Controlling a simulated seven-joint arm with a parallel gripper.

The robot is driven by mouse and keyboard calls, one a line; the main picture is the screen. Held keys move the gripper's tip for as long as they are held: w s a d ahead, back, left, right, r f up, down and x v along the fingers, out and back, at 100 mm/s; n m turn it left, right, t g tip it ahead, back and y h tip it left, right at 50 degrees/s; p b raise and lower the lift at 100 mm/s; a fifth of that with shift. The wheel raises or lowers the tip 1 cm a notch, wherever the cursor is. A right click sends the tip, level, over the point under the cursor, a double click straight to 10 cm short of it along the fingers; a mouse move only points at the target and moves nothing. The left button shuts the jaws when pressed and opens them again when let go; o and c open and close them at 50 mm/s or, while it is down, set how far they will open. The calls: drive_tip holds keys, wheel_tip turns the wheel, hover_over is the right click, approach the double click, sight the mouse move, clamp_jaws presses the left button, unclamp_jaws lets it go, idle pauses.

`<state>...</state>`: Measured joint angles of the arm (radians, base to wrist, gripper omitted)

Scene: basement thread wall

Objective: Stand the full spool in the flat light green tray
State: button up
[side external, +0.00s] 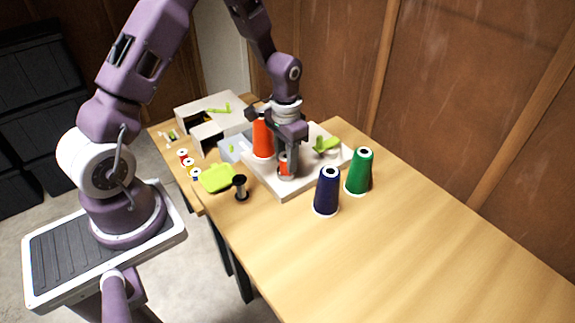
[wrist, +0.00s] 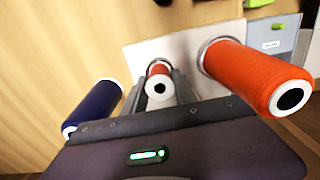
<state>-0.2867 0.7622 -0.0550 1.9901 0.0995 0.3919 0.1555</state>
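The full spool (wrist: 158,80), wound with red-orange thread and with a white end, stands upright on the white base plate in the wrist view. It also shows low between my fingers in the side view (side external: 285,170). My gripper (side external: 287,172) points down with one finger on each side of the spool. The fingers are close to it, but I cannot tell whether they press on it. The flat light green tray (side external: 217,179) lies on the table, left of the base plate, and looks empty.
A tall orange cone (side external: 262,136) stands close beside my gripper. A bare dark spool (side external: 240,188) stands right of the tray. Blue (side external: 326,193) and green (side external: 360,172) cones stand on the right. Small spools (side external: 188,162) sit beyond the tray. The table's front right is clear.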

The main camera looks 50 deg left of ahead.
sight(285, 156)
drive_tip(key=shift+r, duration=2.5)
drive_tip(key=shift+a, duration=0.1)
drive_tip(key=shift+s+a+f, duration=0.8)
drive_tip(key=shift+s+a, duration=1.05)
drive_tip(key=shift+s, duration=0.55)
drive_tip(key=shift+s+a+f, duration=0.75)
drive_tip(key=shift+s+a, duration=1.05)
drive_tip(key=shift+s, duration=0.65)
drive_tip(key=shift+s+a+f, duration=0.8)
drive_tip(key=shift+s+a, duration=1.05)
drive_tip(key=shift+s, duration=0.55)
drive_tip(key=shift+f, duration=1.7)
